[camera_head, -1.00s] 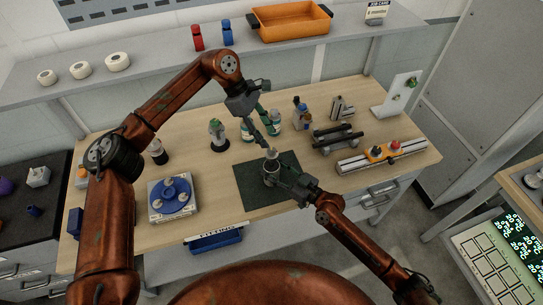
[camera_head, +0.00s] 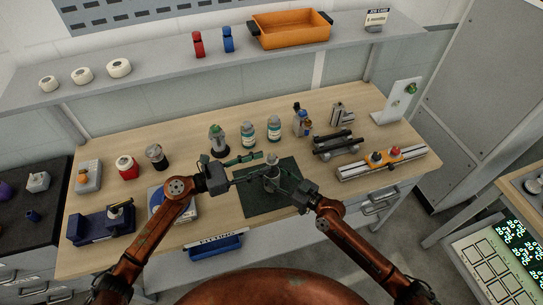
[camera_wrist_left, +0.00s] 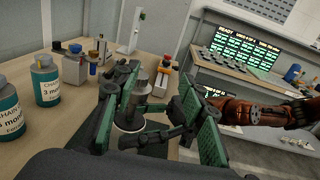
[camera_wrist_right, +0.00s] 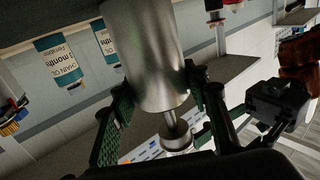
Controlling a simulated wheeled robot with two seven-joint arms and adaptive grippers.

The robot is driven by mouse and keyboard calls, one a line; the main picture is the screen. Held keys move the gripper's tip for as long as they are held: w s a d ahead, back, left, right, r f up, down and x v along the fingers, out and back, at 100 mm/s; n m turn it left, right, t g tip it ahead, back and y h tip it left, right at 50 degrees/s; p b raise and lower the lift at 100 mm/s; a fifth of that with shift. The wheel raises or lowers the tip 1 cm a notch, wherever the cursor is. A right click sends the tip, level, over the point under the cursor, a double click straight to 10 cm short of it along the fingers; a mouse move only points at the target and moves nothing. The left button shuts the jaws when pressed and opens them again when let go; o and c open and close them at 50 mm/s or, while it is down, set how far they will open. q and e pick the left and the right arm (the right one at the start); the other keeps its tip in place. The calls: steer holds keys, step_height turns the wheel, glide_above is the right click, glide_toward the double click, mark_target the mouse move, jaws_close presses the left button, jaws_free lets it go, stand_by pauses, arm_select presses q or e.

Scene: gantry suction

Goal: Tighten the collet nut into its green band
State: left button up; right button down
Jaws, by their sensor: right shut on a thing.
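The collet nut and its holder show as a silvery metal assembly (camera_head: 271,181) standing on the dark green mat (camera_head: 255,204). My right gripper (camera_wrist_right: 160,100) is shut on the large metal cylinder (camera_wrist_right: 145,40) of this assembly; a thinner shaft shows beyond it. My left gripper (camera_head: 255,173) reaches in from the left at the assembly's upper part. In the left wrist view its green-padded fingers are wide apart, with the metal top (camera_wrist_left: 139,80) between them, and I see no clear grip. I cannot make out the green band or tell the nut apart from its holder.
Behind the mat stand labelled bottles (camera_head: 274,128) and a green-topped holder (camera_head: 217,140). Dark bars (camera_head: 335,141) and a rail with red and orange knobs (camera_head: 383,163) lie to the right. A blue vise-like block (camera_head: 100,224) is at left. An orange tray (camera_head: 290,30) sits on the shelf.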

mark_target(268, 158)
arm_select(q)
steer(key=s+a+f+n+t+y, duration=0.1)
steer(key=s+a+f+n+t, duration=0.15)
steer(key=a, duration=0.25)
steer(key=shift+t, duration=0.45)
steer(key=x, duration=1.1)
steer(key=shift+w+d, duration=0.2)
steer(key=shift+w, duration=0.25)
steer(key=shift+c, duration=0.4)
jaws_close()
